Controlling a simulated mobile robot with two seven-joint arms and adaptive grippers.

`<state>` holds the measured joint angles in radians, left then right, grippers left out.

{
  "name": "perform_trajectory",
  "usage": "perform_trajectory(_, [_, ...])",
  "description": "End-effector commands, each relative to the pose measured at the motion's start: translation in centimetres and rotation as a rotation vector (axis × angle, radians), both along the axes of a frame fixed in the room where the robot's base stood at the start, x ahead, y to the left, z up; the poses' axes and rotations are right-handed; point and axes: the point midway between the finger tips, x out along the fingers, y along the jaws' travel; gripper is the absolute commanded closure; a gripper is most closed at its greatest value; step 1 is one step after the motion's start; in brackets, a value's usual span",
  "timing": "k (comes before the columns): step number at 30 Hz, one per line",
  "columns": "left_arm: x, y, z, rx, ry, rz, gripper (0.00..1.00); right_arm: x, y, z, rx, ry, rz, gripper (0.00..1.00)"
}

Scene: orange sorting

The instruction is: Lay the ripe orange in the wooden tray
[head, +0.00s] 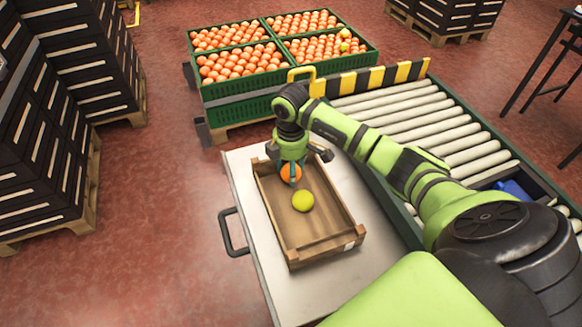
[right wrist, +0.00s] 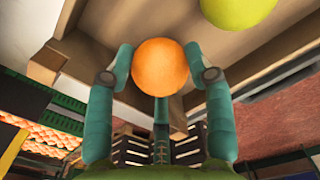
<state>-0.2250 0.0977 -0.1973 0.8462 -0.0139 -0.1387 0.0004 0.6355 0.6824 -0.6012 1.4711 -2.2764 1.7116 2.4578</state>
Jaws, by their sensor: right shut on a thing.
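The ripe orange (head: 291,174) is held between the fingers of my right gripper (head: 291,169), over the far end of the wooden tray (head: 326,247). In the right wrist view the orange (right wrist: 160,67) sits between the teal fingers. Whether it touches the tray floor I cannot tell. A yellow-green fruit (head: 303,202) lies in the tray just nearer than the orange; it also shows at the top of the right wrist view (right wrist: 238,10). My left gripper is not in view.
The tray stands on a pale cart top (head: 246,191) with a dark handle (head: 232,233). A roller conveyor (head: 430,125) runs along the right. Green crates of oranges (head: 240,104) stand behind. Stacked dark crates (head: 85,60) stand at the left. The tray's near half is empty.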

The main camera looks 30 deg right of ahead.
Motion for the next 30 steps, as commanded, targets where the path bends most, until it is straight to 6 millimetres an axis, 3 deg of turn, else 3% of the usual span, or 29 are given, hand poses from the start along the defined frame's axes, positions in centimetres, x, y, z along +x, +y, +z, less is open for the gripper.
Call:
perform_trajectory(29, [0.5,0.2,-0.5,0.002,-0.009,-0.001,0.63,0.0,0.0,-1.2,0.0,0.0,0.0,0.81])
perform_trajectory(30, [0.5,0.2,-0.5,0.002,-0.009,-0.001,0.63,0.0,0.0,-1.2,0.0,0.0,0.0,0.31])
